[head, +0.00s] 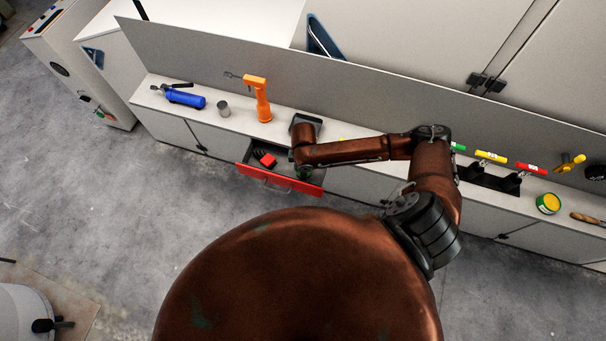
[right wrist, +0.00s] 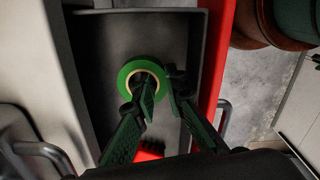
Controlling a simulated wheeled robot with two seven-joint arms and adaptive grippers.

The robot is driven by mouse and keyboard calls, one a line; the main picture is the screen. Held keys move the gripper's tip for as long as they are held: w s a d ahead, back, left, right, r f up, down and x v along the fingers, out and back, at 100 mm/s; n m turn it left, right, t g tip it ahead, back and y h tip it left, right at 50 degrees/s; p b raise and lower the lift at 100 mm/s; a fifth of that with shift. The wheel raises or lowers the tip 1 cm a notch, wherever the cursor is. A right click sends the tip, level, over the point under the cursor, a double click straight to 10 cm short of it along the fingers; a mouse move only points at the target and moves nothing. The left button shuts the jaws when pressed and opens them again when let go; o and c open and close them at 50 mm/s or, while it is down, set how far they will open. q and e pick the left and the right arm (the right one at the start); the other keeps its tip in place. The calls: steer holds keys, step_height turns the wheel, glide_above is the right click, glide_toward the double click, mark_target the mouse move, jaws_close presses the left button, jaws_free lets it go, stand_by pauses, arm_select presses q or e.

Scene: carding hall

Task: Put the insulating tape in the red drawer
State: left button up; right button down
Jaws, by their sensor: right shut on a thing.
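The insulating tape is a green roll (right wrist: 125,76) in the right wrist view. My right gripper (right wrist: 160,88) is shut on it, with one finger in the ring's hole and the other outside its rim. The roll is over the grey inside of the open red drawer; its height above the floor of the drawer is hard to tell. In the head view the red drawer (head: 279,181) is pulled out from the bench, and my right gripper (head: 304,172) is over its right end, small and partly hidden by my arm. My left gripper is not in view.
A red item (head: 267,160) and dark items lie in the drawer's left part. Coloured-handled tools (head: 490,156) and a yellow-green tin (head: 548,203) are at right.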

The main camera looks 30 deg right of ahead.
steer(key=shift+f, duration=0.25)
steer(key=c, duration=2.2)
jaws_free()
steer(key=shift+f, duration=0.15)
steer(key=shift+c, duration=0.2)
step_height(320, 180, up, 12)
steer(key=p, duration=0.1)
